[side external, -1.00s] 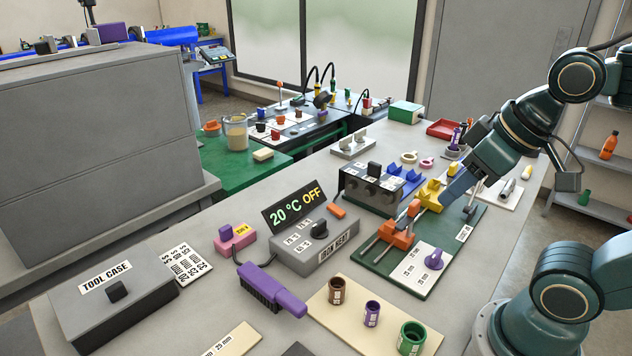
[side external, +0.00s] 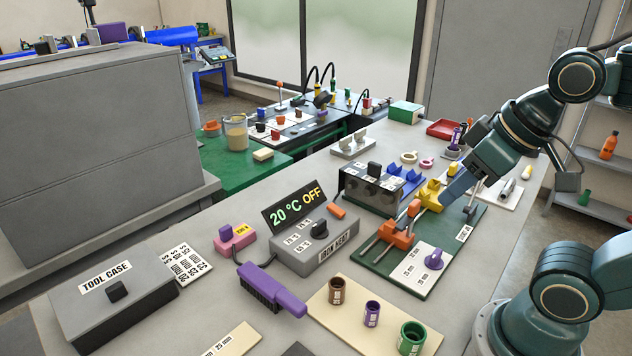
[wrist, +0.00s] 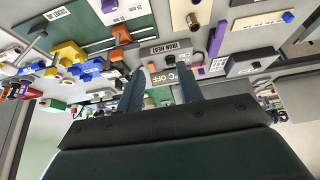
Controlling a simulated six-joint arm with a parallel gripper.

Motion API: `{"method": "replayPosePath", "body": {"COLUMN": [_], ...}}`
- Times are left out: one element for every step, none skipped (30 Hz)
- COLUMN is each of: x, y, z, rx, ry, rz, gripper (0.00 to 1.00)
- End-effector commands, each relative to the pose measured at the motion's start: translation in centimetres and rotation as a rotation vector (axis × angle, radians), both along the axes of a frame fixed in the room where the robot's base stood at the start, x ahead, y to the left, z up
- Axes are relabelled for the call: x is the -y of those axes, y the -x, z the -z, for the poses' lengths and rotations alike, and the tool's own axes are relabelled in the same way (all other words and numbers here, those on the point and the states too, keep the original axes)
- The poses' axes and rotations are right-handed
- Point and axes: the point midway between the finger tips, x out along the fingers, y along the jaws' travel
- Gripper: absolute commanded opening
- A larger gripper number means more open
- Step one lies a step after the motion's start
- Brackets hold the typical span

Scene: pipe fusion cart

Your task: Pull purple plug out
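The purple plug (side external: 226,232) sits in a pink socket block (side external: 238,242) with a yellow label, on the bench left of the grey heater box. In the wrist view, a small purple patch beyond my right finger may be the plug, but it is too small to be sure. My gripper (side external: 447,199) is over the green board, well to the right of the plug and apart from it. The wrist view shows its two fingers (wrist: 161,72) spread with nothing between them.
The grey heater box (side external: 312,244) with its "20 °C OFF" display stands between plug and gripper. A purple-handled brush-like tool (side external: 277,292) lies in front of the socket. The tool case (side external: 117,297) is at front left. An orange clamp (side external: 398,236) stands on the green board (side external: 382,261).

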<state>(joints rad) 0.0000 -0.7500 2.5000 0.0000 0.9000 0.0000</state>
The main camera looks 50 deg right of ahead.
Motion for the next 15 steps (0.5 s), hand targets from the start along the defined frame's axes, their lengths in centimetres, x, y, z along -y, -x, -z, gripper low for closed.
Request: {"method": "replayPosePath", "body": {"x": [0.0,0.0,0.0,0.0,0.0,0.0,0.0,0.0,-0.1,-0.1,-0.1,-0.2,-0.2,-0.2,-0.3], "y": [0.0,0.0,0.0,0.0,0.0,-0.1,-0.2,-0.3,-0.5,-0.7,-0.9,-1.3,-1.6,-1.9,-2.5], "z": [0.0,0.0,0.0,0.0,0.0,-0.1,-0.2,-0.3,-0.4,-0.6,-0.7,-1.1,-1.3,-1.6,-1.9], "rx": [0.000,0.000,0.000,0.000,0.000,-0.001,-0.001,-0.002,-0.005,-0.008,-0.011,-0.015,-0.020,-0.024,-0.031], "ry": [0.000,0.000,0.000,0.000,0.000,0.000,0.000,-0.001,-0.001,-0.002,-0.003,-0.004,-0.004,-0.005,-0.006], "rz": [0.000,0.000,0.000,0.000,0.000,0.000,0.000,0.000,0.000,-0.001,-0.001,-0.002,-0.002,-0.003,-0.003], "gripper": [0.36,0.36,0.42,0.48,0.49,0.49,0.49,0.49,0.49,0.49,0.49,0.49,0.49,0.49,0.49]}}
